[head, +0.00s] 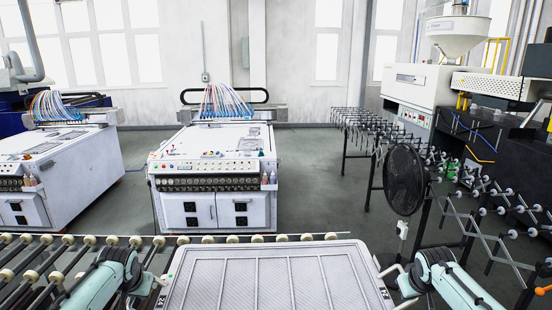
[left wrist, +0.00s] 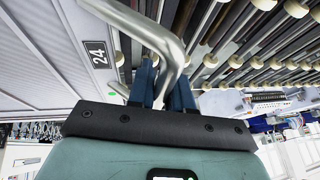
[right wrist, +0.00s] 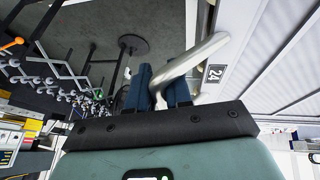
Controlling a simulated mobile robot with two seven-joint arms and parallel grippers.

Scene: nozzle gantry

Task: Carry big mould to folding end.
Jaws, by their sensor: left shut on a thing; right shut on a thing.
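The big mould (head: 270,278) is a light grey, ribbed rectangular panel at the bottom middle of the head view, between my two arms. Its side edge with a label reading 24 shows in the left wrist view (left wrist: 97,54) and in the right wrist view (right wrist: 216,72). My left gripper (left wrist: 160,80) is shut on a bent metal handle at the mould's left side. My right gripper (right wrist: 165,85) is shut on the matching handle at its right side. The mould's near end is cut off by the head view's lower edge.
A roller conveyor (head: 50,258) runs along the left and behind the mould's far edge. A folding skate-wheel conveyor (head: 480,200) stands at right, with a black fan (head: 404,180) beside it. A white machine (head: 213,180) stands ahead; grey floor (head: 315,190) lies open right of it.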

